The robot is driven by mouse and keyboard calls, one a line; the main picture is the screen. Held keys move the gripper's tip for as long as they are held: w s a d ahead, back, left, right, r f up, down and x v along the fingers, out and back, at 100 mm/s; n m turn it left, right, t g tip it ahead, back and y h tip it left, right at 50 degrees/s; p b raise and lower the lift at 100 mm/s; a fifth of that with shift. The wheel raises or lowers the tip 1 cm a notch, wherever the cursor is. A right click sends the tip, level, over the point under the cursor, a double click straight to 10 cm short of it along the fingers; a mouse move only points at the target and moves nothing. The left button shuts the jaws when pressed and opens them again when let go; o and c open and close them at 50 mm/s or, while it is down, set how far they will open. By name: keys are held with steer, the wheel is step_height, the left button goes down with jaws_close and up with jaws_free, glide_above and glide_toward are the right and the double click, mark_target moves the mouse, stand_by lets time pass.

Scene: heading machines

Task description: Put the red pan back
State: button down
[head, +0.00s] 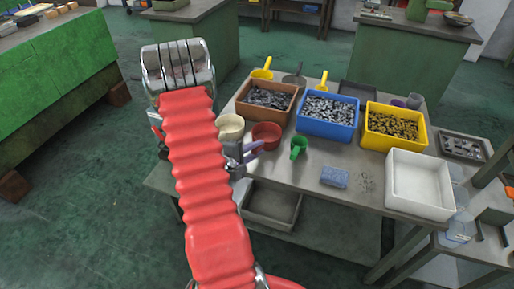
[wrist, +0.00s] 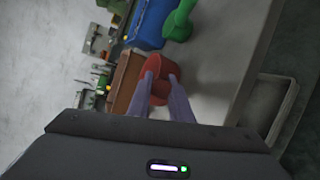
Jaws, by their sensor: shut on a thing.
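The red pan (head: 266,135) is a small round cup at the left part of the worktable, in front of the brown bin. My gripper (head: 251,149) is at its left front side, with its pale purple fingers shut on it. In the wrist view the red pan (wrist: 157,63) lies between and beyond the fingertips of my gripper (wrist: 161,80). The fingers hide part of the pan and its handle. I cannot tell whether the pan touches the tabletop.
A cream pan (head: 230,126) stands left of the red one, and a green scoop (head: 299,147) to its right. Behind are brown (head: 265,97), blue (head: 327,116) and yellow bins (head: 393,126) of parts. A blue sponge (head: 334,177) and a white bin (head: 420,184) are at right.

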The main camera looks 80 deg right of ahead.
steer(key=c, duration=1.6)
jaws_free()
steer(key=v, duration=1.2)
steer(key=shift+r, duration=0.1)
